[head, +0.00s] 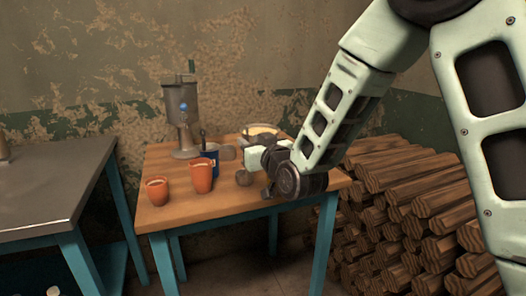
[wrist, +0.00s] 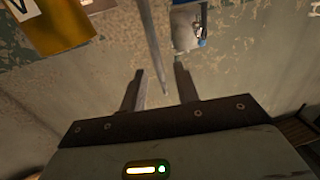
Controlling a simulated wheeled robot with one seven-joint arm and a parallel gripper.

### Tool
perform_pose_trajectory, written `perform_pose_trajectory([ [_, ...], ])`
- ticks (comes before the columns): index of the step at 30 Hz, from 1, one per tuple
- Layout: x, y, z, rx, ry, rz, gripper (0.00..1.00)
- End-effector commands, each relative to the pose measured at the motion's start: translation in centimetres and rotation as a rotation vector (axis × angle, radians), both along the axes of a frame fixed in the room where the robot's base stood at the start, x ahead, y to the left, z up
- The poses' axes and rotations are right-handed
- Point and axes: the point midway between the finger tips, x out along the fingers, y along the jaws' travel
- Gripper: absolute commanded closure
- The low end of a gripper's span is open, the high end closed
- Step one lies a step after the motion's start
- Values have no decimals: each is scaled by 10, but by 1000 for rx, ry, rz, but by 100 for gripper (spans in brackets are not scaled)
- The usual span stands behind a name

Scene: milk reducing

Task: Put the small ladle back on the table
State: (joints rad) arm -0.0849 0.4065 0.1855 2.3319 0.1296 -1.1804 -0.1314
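My gripper (wrist: 160,85) shows in the wrist view with its two dark fingers apart. A thin grey rod (wrist: 153,45) comes down from the top and ends between them, with gaps at its sides. I cannot tell whether it is the small ladle's handle. In the head view my gripper (head: 246,142) is over the right part of the wooden table (head: 240,198), partly hidden by my arm. A dark handle (head: 203,136) sticks up from a blue mug (head: 212,158). Whatever it belongs to is hidden inside, so I cannot identify the ladle for certain.
Two orange cups (head: 202,176) (head: 157,191) stand at the table's front left. A metal machine (head: 181,115) stands at the back, and a bowl with pale contents (head: 262,129) is behind my gripper. Stacked logs (head: 410,210) lie to the right. The table's front edge is clear.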

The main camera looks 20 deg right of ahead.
Motion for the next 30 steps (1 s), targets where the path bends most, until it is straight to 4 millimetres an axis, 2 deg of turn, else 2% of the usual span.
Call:
perform_pose_trajectory([
  [3, -27, -3, -1, 0, 1, 0, 69],
  [9, -59, -8, -1, 0, 0, 1, 69],
  [14, -71, -9, -1, 0, 0, 1, 69],
  [21, -73, -8, -2, 0, 8, 5, 69],
  [23, -75, -3, -4, -2, 34, 18, 69],
  [26, -82, 15, -17, -10, 135, 66, 69],
  [30, -113, 54, -48, -52, 383, 177, 69],
])
